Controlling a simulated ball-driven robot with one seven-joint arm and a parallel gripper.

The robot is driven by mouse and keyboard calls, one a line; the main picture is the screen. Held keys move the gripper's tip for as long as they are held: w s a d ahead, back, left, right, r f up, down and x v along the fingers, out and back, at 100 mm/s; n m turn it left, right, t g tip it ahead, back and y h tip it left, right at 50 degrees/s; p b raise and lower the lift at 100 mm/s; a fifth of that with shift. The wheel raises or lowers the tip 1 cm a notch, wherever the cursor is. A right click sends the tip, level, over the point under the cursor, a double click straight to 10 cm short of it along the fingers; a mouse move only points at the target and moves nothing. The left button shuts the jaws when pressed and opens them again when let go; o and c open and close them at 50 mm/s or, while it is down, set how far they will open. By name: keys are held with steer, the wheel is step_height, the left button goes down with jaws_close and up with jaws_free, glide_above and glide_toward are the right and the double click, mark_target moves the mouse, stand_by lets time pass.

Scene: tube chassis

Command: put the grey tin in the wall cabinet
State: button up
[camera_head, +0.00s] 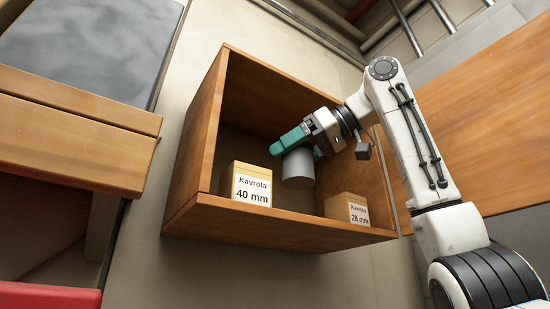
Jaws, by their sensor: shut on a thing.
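The wall cabinet (206,135) is an open wooden box in the middle of the head view, seen tilted. My gripper (297,146), with green fingers, reaches inside it from the right. It is shut on the grey tin (298,169), a plain cylinder hanging below the fingers. The tin is between two boxes in the cabinet. I cannot tell whether its base touches the cabinet floor. The fingers hide the tin's top.
A box labelled Kavrota 40 mm (246,186) stands left of the tin. A smaller box labelled Kavrota 28 mm (347,209) stands at the right. An open wooden door (490,120) is behind my arm. A wooden bench (75,140) is at left.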

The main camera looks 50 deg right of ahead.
mark_target(295, 184)
steer(key=shift+w+f, duration=0.1)
steer(key=shift+f, duration=3.25)
steer(key=shift+f+b, duration=0.5)
steer(key=shift+f, duration=0.1)
steer(key=o, duration=1.4)
